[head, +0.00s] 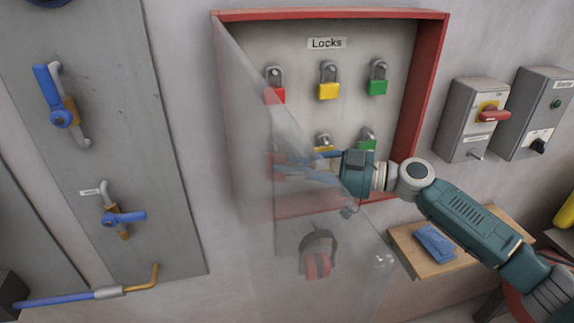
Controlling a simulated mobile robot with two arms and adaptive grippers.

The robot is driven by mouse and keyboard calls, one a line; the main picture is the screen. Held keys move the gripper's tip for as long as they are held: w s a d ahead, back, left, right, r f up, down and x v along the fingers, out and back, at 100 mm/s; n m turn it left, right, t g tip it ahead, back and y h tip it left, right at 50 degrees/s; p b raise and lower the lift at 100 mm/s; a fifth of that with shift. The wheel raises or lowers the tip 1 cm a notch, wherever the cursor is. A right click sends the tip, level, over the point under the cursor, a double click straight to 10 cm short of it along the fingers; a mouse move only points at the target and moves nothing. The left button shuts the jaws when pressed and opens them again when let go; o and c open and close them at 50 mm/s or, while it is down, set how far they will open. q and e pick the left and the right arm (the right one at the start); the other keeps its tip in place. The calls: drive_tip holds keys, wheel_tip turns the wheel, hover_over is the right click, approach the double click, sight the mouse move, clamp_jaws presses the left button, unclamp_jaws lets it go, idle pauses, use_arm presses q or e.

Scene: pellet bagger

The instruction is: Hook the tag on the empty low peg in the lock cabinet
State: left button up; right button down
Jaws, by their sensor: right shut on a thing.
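The lock cabinet (433,70) is a red-framed wall box with a clear door (235,120) standing open. Its upper row holds red (274,94), yellow (328,90) and green (377,86) padlocks. Yellow (323,140) and green (367,138) padlocks show in the lower row, partly covered by my gripper. My right gripper (280,166) points left at the lower left of the cabinet, seen through the door. It is shut on a small reddish thing, apparently the tag (275,158), blurred by the door. The empty low peg cannot be made out. My left gripper is out of view.
The door's clear panel slants down in front of the cabinet's left side. A wooden shelf (460,262) with blue gloves (434,243) is at lower right. Switch boxes (462,130) are at right, blue-handled valves (60,118) at left.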

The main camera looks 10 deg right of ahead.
drive_tip(key=shift+f, duration=0.25)
drive_tip(key=c, duration=1.9)
unclamp_jaws()
drive_tip(key=shift+c, duration=0.2)
drive_tip(key=shift+o, duration=1)
drive_tip(key=shift+w, duration=0.15)
drive_tip(key=shift+d, duration=0.1)
